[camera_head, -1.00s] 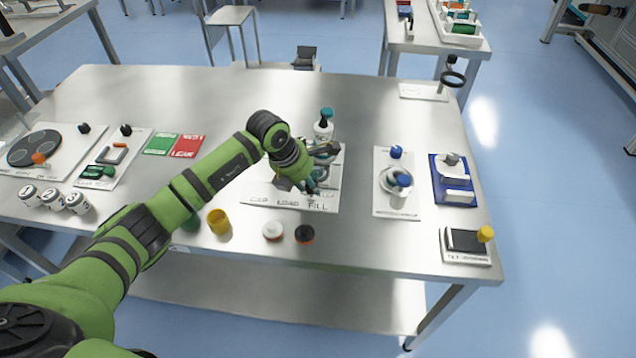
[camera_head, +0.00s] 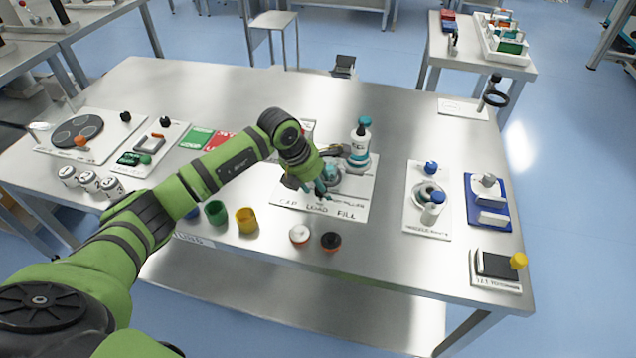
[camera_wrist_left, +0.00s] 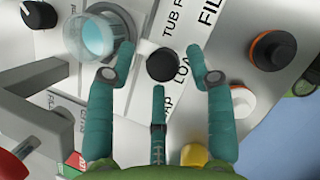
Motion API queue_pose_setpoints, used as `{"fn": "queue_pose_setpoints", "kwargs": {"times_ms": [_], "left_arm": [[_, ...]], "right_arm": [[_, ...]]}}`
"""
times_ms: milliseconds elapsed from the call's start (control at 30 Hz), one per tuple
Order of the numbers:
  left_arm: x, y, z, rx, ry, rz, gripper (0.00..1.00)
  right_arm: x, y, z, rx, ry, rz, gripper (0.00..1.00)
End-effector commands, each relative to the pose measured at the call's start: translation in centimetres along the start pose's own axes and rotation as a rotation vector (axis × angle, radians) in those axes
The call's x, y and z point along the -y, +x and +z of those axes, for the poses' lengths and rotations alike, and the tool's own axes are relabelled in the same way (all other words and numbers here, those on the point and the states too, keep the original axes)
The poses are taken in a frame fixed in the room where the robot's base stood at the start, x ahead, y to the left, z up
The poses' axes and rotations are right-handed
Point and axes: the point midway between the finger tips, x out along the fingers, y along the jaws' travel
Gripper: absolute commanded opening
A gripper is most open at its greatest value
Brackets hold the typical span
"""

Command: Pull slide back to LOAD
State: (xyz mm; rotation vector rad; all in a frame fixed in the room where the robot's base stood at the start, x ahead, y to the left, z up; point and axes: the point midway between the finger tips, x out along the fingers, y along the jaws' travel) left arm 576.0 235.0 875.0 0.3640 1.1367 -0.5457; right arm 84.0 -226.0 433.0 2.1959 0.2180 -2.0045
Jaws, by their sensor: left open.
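The filling station board (camera_head: 290,200) carries the printed words CAP, LOAD and FILL along its front edge. My left gripper (camera_head: 319,190) is over this board, near LOAD and FILL, and hides part of the slide area. In the left wrist view, the open fingers (camera_wrist_left: 160,82) are spread on both sides of a black round knob (camera_wrist_left: 162,64), apart from it and not closed on it. Whether the knob belongs to the slide is not clear. My right gripper is not in view.
A white-topped piece (camera_head: 299,235), a black-topped piece (camera_head: 331,241), a yellow cup (camera_head: 246,220) and a green cup (camera_head: 215,212) stand in front of the board. Another white station board (camera_head: 427,225) is at right.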

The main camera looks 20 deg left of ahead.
Motion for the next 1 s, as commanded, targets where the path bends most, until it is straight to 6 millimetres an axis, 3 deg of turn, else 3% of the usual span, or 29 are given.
{"fn": "queue_pose_setpoints", "kwargs": {"times_ms": [167, 400, 600, 1000], "left_arm": [[-0.1, -2.2, 0.0, 0.002, 0.003, 0.004, 0.54], [-0.1, -7.4, 0.0, 0.003, 0.003, 0.005, 0.54], [-0.1, -10.7, 0.1, 0.003, 0.001, 0.003, 0.54], [-0.1, -11.9, 0.0, 0.002, 0.000, 0.001, 0.54]], "right_arm": [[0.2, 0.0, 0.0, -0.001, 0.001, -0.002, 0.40], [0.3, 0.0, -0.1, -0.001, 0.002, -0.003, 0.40], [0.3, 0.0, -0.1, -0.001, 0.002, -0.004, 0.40], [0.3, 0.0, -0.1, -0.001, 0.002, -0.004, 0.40]]}}
